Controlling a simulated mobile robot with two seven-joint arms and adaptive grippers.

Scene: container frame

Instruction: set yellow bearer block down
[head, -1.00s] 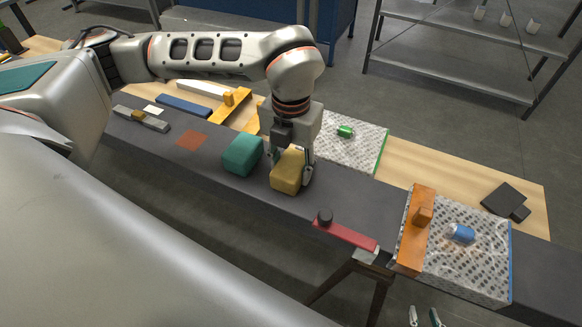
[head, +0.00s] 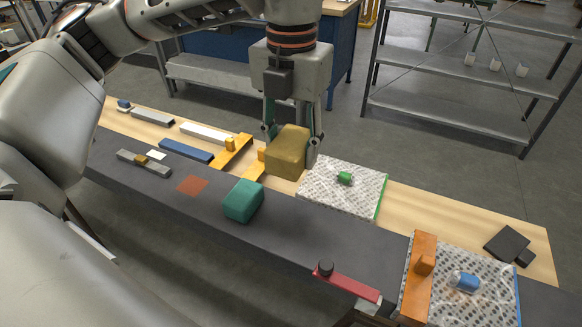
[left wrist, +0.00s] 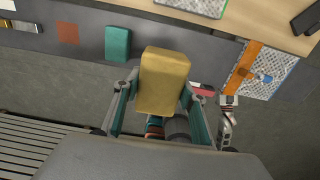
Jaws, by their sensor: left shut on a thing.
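The yellow bearer block (head: 287,152) is held in my left gripper (head: 291,146), one finger on each side. A teal block (head: 243,201) stands on the dark beam, apart from the held block. My right gripper appears small in the left wrist view (left wrist: 228,101); its jaw state is unclear.
A rust-coloured square (head: 191,184) marks the dark beam (head: 300,234). A red bar with a black knob (head: 346,283) lies at its near edge. A patterned plate with a green part (head: 345,178) lies behind. An orange bracket (head: 419,275) stands at right.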

